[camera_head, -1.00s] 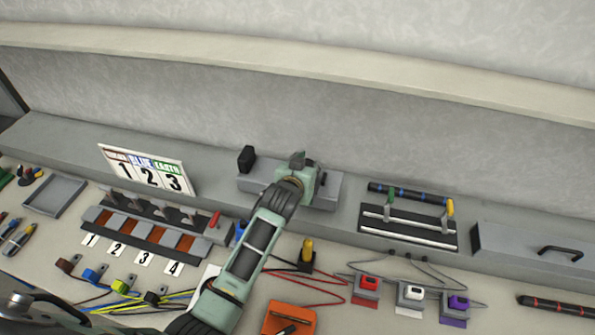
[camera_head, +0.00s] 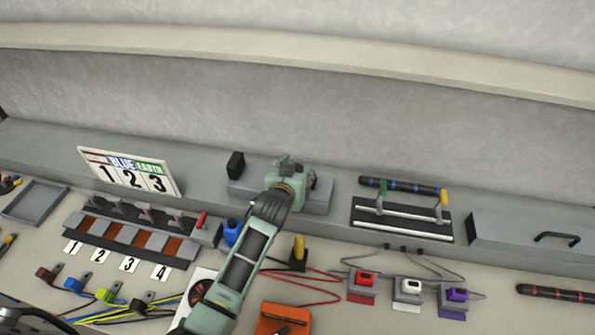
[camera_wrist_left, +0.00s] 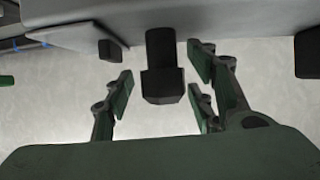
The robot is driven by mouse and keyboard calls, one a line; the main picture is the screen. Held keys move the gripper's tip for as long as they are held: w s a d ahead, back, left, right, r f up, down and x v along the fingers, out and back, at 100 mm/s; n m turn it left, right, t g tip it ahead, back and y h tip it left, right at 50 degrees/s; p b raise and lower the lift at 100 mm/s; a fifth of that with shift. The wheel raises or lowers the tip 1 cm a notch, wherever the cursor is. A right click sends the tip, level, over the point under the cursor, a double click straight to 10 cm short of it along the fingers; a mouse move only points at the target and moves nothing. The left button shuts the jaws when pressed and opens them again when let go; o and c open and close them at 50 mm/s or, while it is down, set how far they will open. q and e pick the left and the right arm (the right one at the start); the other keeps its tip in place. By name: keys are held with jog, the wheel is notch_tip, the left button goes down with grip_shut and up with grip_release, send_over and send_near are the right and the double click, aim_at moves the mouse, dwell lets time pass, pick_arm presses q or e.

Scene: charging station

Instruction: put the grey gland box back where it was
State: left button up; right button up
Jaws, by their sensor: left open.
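A long grey block (camera_head: 318,200) lies on the back ledge; I take it for the gland box or its seat and cannot tell which. My left gripper (camera_head: 290,163) is over its middle, hiding part of its top. In the left wrist view the open left gripper (camera_wrist_left: 161,78) has fingers spread on both sides of a dark stepped piece (camera_wrist_left: 163,72), with visible gaps. That piece joins the grey surface at the top of this view. A smaller dark block (camera_wrist_left: 110,50) is beside it.
A black block (camera_head: 235,164) stands at the grey block's left end. A number board (camera_head: 130,171) is further left. A black rack with rails (camera_head: 402,220) and a blue-ringed bar (camera_head: 400,185) are to the right. A blue bottle (camera_head: 232,234) stands close to my left arm.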

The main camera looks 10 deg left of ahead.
pick_arm(q)
jog(key=shift+s+r, duration=0.15)
jog(key=shift+s, duration=0.15)
jog(key=b+v, duration=0.2)
jog(key=v, duration=0.9)
jog(key=shift+s, duration=0.2)
pick_arm(e)
jog(key=shift+s+d+f, duration=0.1)
jog(key=shift+s+f, duration=0.1)
jog(key=shift+f, duration=0.3)
jog(key=shift+s+d+f, duration=0.1)
jog(key=shift+s+f, duration=0.05)
jog(key=shift+f, duration=0.3)
pick_arm(q)
jog(key=shift+a+r, duration=0.1)
jog(key=shift+r, duration=0.05)
pick_arm(e)
jog(key=shift+a, duration=0.1)
